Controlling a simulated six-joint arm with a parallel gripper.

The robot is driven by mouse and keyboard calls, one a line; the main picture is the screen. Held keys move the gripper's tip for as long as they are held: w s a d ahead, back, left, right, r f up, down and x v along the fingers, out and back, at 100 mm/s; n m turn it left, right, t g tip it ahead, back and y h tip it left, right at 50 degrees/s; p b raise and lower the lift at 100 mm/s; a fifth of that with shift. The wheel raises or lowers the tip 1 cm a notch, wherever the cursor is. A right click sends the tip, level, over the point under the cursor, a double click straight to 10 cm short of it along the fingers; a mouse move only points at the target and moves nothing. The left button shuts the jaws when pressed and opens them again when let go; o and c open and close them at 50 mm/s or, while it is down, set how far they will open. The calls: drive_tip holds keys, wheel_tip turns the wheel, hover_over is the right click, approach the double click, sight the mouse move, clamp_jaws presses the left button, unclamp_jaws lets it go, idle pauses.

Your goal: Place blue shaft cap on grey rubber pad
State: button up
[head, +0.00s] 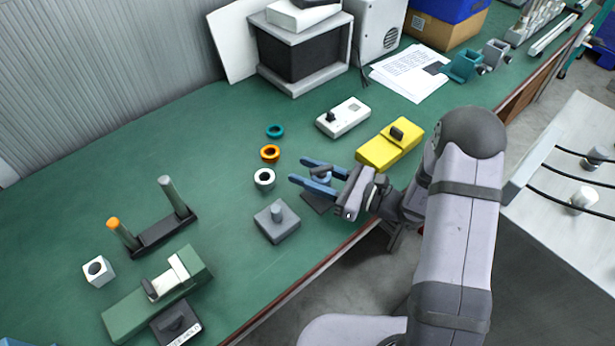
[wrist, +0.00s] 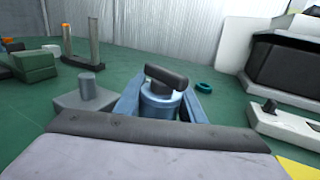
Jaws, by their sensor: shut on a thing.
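The blue shaft cap (head: 322,179) is a short blue cylinder with a dark grey bar across its top. It is upright between the fingers of my gripper (head: 316,177), which is shut on it. The wrist view shows the cap (wrist: 160,103) between the two blue fingers (wrist: 162,108). A flat dark square, which looks like the grey rubber pad (head: 314,206), lies on the bench under the gripper and is partly hidden by it. The cap appears over or close to this pad; I cannot tell whether it touches it.
A grey block with a post (head: 277,224) stands just left of the pad. White (head: 264,179), orange (head: 270,153) and teal (head: 275,131) rings lie behind. A yellow box (head: 390,146) and a white box (head: 343,117) stand right of the rings. The bench's front edge is near.

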drive_tip(key=shift+f, duration=0.95)
drive_tip(key=shift+f, duration=0.15)
drive_tip(key=o, duration=1.2)
drive_tip(key=shift+d, duration=0.15)
drive_tip(key=b+v, duration=0.1)
drive_tip(key=v, duration=0.6)
drive_tip(key=shift+s+d, duration=0.1)
